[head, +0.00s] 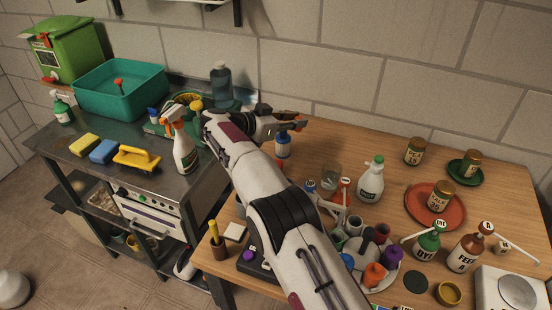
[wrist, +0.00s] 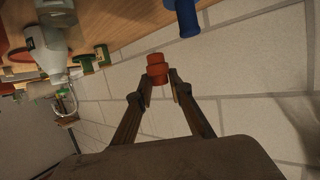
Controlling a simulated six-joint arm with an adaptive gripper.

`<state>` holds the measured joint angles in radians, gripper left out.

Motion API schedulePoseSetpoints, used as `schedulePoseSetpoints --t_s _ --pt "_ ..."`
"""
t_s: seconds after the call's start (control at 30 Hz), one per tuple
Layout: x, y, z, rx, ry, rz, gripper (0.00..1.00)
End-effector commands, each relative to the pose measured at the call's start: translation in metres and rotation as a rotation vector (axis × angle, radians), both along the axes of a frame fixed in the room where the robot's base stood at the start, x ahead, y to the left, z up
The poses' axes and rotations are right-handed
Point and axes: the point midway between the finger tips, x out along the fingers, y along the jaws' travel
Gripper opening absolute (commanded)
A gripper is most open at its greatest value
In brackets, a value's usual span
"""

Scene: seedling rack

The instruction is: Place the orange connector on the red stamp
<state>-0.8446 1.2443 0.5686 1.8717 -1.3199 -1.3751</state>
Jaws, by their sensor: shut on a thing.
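The orange connector (wrist: 157,70) is a short, stepped red-orange cylinder. In the wrist view it sits between the fingertips of my gripper (wrist: 160,82), which is shut on it. In the head view my gripper (head: 300,122) is above the back left part of the wooden table, near the wall; the connector is too small to make out clearly there. I cannot identify the red stamp with certainty. A small red upright piece (head: 119,84) shows in the teal tub, and a bit of red (head: 281,164) shows beside my arm, mostly hidden by it.
A blue-capped bottle (head: 283,146) stands just below my gripper. A white bottle (head: 370,182), glass (head: 330,177) and crowded plate (head: 388,282) lie to the right. A spray bottle (head: 184,150) and teal tub (head: 90,98) stand left. The table's back edge is mostly clear.

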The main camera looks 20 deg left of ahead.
Motion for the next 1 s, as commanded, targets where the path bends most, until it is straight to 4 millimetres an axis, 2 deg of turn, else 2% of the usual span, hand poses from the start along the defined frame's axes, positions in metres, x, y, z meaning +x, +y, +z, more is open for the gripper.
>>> schedulePoseSetpoints --t_s 0.2,0.43,0.7,0.9,1.0 --pt "-0.029 0.029 0.027 -0.012 0.001 0.062 0.09" --pt "-0.058 0.048 0.039 -0.025 0.006 0.118 0.09" --pt "-0.082 0.054 0.036 -0.039 0.016 0.161 0.09" --pt "-0.086 0.049 0.021 -0.041 0.025 0.167 0.09" --pt "-0.086 0.05 0.02 -0.029 0.019 0.167 0.09"
